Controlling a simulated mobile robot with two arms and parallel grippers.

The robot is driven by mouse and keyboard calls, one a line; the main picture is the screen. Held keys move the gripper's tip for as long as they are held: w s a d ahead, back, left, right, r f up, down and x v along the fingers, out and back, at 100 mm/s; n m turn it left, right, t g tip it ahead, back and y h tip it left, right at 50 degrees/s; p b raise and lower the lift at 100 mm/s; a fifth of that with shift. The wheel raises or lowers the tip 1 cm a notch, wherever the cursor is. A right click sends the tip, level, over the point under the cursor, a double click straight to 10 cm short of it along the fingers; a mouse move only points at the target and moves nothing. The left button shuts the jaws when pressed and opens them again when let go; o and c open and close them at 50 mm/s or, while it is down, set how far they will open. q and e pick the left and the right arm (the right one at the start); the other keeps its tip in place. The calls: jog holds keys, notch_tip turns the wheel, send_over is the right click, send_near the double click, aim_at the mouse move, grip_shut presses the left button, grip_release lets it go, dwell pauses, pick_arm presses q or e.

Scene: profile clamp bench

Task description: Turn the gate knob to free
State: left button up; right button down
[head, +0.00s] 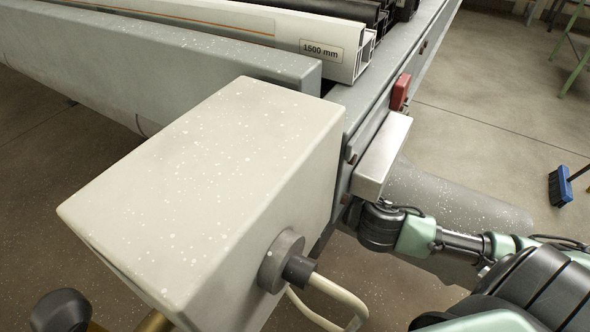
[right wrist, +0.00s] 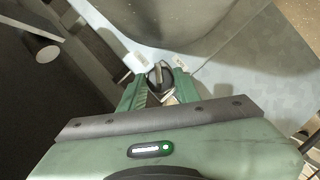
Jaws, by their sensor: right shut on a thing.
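In the right wrist view, the gate knob (right wrist: 159,74) is a small dark piece with a pointed outline on a pale grey panel. Small light labels (right wrist: 179,61) sit near it on the panel. My right gripper (right wrist: 160,88) has its green fingers on either side of the knob and is shut on it. Which label the knob points to is too small to tell. In the head view, my right arm reaches in from the right to the bench side; the gripper and the knob are hidden there. My left gripper is not in view.
A large pale grey box (head: 205,180) with a cable (head: 335,297) fills the middle of the head view. White profiles (head: 270,28) marked 1500 mm lie on the bench behind. A silver block (head: 383,158) and a red part (head: 400,92) stick out above my right wrist.

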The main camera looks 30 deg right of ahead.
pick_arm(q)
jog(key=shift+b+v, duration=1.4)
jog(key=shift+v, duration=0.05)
pick_arm(e)
jog(key=shift+f+n+t, duration=0.15)
jog(key=shift+n+t, duration=0.45)
jog(key=shift+n, duration=0.85)
jog(key=shift+f+n+t, duration=0.1)
jog(key=shift+n+t, duration=0.5)
jog(key=shift+n, duration=0.85)
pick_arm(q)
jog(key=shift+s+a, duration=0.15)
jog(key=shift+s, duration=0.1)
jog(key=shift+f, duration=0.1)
pick_arm(e)
jog(key=c, duration=1)
grip_release()
jog(key=shift+a, duration=0.1)
jog(key=shift+c, duration=0.2)
